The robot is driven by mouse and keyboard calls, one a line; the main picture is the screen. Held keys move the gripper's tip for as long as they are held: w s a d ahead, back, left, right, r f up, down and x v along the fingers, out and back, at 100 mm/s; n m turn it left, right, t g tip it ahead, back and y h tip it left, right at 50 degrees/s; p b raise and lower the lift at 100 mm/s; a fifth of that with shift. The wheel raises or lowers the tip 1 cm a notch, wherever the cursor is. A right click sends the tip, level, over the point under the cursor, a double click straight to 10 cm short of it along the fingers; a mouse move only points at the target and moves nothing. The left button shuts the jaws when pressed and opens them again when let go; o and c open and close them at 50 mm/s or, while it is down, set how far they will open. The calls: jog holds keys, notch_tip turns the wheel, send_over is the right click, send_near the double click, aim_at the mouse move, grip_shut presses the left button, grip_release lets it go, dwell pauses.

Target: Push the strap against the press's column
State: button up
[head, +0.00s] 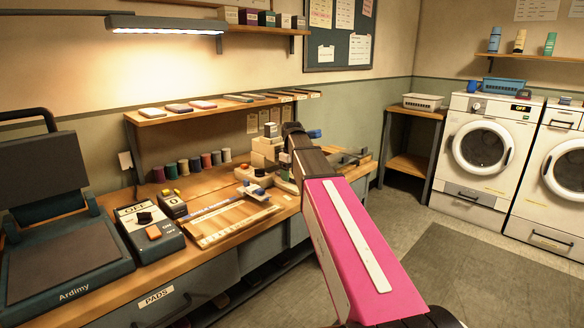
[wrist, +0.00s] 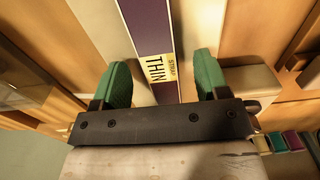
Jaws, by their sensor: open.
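In the wrist view, a long dark purple strip with pale edges carries a yellow label reading "THIN STRAP"; I take it as the strap (wrist: 146,22). It runs from the top edge down between the two green fingers of my gripper (wrist: 160,82). The fingers stand apart, with a gap to the strap on each side. My gripper's dark body hides the strap's lower part. In the head view my arm hides most of the gripper and the strap. A cream machine (head: 265,150) stands on the bench beside my arm; I cannot tell whether its column is the press's.
A heat press (head: 70,255) and a control box (head: 150,235) stand on the bench at the left. A wooden board (head: 225,222) lies in front of several thread spools (head: 187,170). In the wrist view, a pale block (wrist: 250,80) is close to the right finger.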

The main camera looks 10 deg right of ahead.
jog(key=shift+f, duration=0.2)
jog(key=c, duration=1)
jog(key=shift+c, duration=0.2)
jog(key=shift+w+a, duration=0.1)
jog(key=shift+w, duration=0.05)
